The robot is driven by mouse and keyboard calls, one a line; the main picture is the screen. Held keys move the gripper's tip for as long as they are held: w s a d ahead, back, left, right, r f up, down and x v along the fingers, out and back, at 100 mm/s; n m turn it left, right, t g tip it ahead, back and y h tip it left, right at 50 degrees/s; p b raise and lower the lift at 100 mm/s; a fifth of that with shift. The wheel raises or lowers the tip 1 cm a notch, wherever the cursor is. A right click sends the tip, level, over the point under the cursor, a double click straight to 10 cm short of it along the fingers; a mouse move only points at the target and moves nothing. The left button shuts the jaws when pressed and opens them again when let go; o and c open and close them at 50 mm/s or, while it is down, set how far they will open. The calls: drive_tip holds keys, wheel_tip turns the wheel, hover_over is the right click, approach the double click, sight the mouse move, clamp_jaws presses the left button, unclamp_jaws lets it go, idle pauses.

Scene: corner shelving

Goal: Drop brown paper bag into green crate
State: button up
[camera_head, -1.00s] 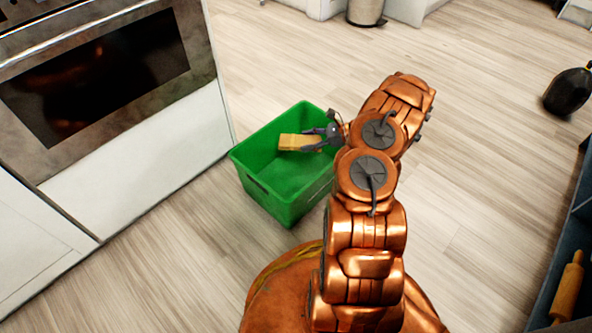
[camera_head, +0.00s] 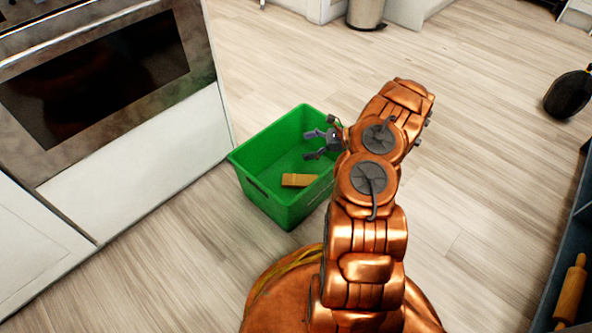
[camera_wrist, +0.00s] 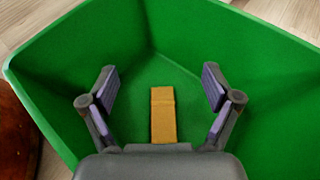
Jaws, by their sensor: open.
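The brown paper bag (camera_head: 298,180) lies inside the green crate (camera_head: 262,190), and it looks to be at the bottom. In the wrist view the bag (camera_wrist: 163,115) shows below and between the spread fingers, apart from them. The green crate's wall (camera_wrist: 215,35) surrounds the view there. My gripper (camera_head: 315,144) is open and empty over the right part of the crate. Both fingers of my gripper (camera_wrist: 158,90) show in the wrist view with a wide gap.
An oven (camera_head: 100,90) and white cabinets stand to the left of the crate. A shelf with a rolling pin (camera_head: 570,290) is at the lower right. A dark rounded object (camera_head: 568,94) rests at the far right. The wooden floor between is clear.

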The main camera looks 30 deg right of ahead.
drive_tip(key=shift+d, duration=0.1)
drive_tip(key=v, duration=1.2)
